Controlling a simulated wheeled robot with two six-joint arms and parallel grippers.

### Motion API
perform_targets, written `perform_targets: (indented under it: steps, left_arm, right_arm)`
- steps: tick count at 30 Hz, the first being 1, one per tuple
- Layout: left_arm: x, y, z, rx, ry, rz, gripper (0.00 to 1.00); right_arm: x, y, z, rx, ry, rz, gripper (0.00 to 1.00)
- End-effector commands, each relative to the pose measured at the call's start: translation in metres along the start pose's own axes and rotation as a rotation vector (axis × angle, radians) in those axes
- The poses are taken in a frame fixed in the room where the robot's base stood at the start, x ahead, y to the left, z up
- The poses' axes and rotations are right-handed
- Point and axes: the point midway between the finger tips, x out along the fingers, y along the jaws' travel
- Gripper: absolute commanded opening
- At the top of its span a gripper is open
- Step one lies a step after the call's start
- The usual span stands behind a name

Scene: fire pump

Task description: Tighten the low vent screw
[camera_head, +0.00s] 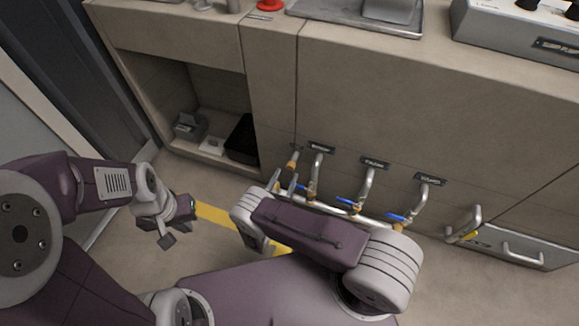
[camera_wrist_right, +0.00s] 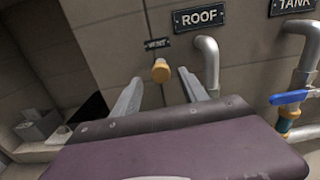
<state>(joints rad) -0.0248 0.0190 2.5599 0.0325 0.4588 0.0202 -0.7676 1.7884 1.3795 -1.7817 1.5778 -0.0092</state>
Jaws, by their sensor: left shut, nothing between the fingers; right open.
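The vent screw is a small orange-brass knob (camera_head: 293,160) on the cabinet front, left of the row of pipes. In the right wrist view the knob (camera_wrist_right: 160,70) shows between and beyond my two fingertips, under a small dark label (camera_wrist_right: 157,43) whose text is blurred. My right gripper (camera_head: 282,182) is open, with its fingers pointing at the knob from just below it in the head view. I see no finger touching it. My left gripper (camera_head: 172,238) is shut and empty, low at the left, well away from the knob.
A bent pipe (camera_wrist_right: 207,62) under the ROOF plate (camera_wrist_right: 200,17) stands close to the right of my right fingers. Several pipes with blue-handled valves (camera_head: 397,217) follow rightward. An open cabinet recess (camera_head: 165,72) lies left. A yellow floor stripe (camera_head: 215,213) runs below.

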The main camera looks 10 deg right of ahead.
Motion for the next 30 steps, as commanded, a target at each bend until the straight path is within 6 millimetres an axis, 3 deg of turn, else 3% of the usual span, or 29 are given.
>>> perform_targets:
  steps: [3, 7, 18, 24, 30]
  left_arm:
    - [0.013, 0.000, 0.001, 0.000, 0.000, 0.000, 0.00]
    - [0.020, 0.000, 0.002, 0.000, 0.000, 0.000, 0.00]
    - [0.021, 0.000, 0.002, 0.000, 0.000, 0.000, 0.00]
    - [0.021, 0.000, 0.002, 0.000, 0.000, 0.000, 0.00]
    - [0.021, 0.000, 0.002, 0.000, 0.000, 0.000, 0.00]
  right_arm:
    - [0.026, -0.001, -0.004, 0.002, 0.001, -0.006, 0.51]
    - [0.046, -0.001, -0.004, 0.002, 0.001, -0.004, 0.51]
    - [0.056, -0.001, 0.000, 0.000, 0.002, -0.002, 0.51]
    - [0.056, -0.001, 0.000, 0.000, 0.002, -0.002, 0.00]
    - [0.056, -0.001, 0.000, 0.008, 0.002, -0.002, 0.00]
